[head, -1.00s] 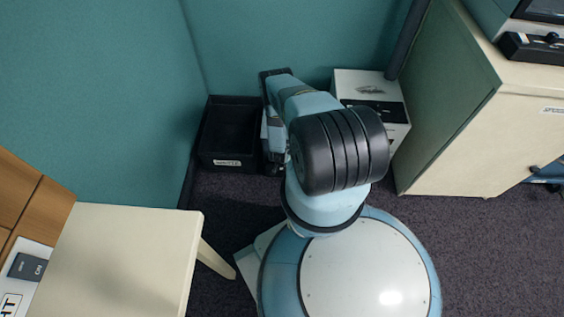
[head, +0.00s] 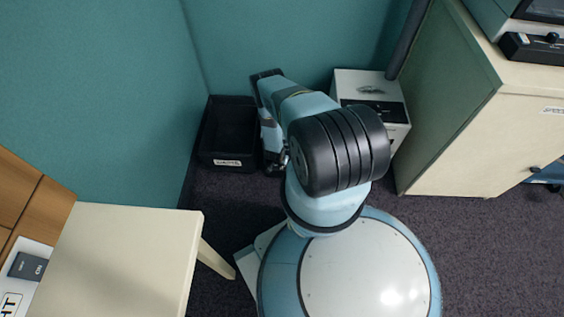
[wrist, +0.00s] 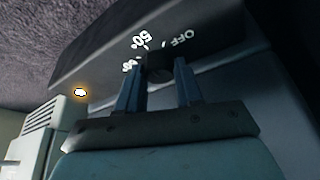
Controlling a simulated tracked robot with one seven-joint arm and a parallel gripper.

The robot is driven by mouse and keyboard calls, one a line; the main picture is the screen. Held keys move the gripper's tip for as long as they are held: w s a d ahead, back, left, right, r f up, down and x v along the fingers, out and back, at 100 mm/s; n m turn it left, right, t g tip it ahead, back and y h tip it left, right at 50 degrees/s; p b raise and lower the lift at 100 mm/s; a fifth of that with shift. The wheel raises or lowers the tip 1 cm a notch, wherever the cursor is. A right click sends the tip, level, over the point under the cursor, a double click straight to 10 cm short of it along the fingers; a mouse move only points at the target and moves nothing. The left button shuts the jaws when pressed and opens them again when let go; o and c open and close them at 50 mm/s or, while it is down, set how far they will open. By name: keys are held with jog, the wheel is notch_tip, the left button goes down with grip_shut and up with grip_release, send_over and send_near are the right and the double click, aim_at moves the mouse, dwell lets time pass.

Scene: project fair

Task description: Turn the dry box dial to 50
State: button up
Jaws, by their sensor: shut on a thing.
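The dry box dial (wrist: 160,68) is a dark knob on a dark panel (wrist: 95,60) in the wrist view. My gripper (wrist: 160,75) is shut on it, with one blue-grey finger on each side. White markings reading "OFF" and "50°" stand just beyond the dial, and a third, partly hidden mark is at its left. The pointer is too dark to read. In the head view a white box (head: 356,81) with a handle and black front strip, apparently the dry box, stands behind my arm; the arm hides the dial and my gripper there.
A lit orange-white lamp (wrist: 80,92) is on the panel. A black bin (head: 228,163) stands left of my arm. A cream cabinet (head: 455,140) stands close on the right, a pale table (head: 130,255) at lower left. Teal partitions close off the back and left.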

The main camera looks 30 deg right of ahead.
jog(key=o, duration=1)
jog(key=shift+o, duration=0.2)
jog(key=v, duration=1.3)
jog(key=shift+r, duration=0.35)
jog(key=shift+a, duration=0.1)
jog(key=shift+s, duration=0.1)
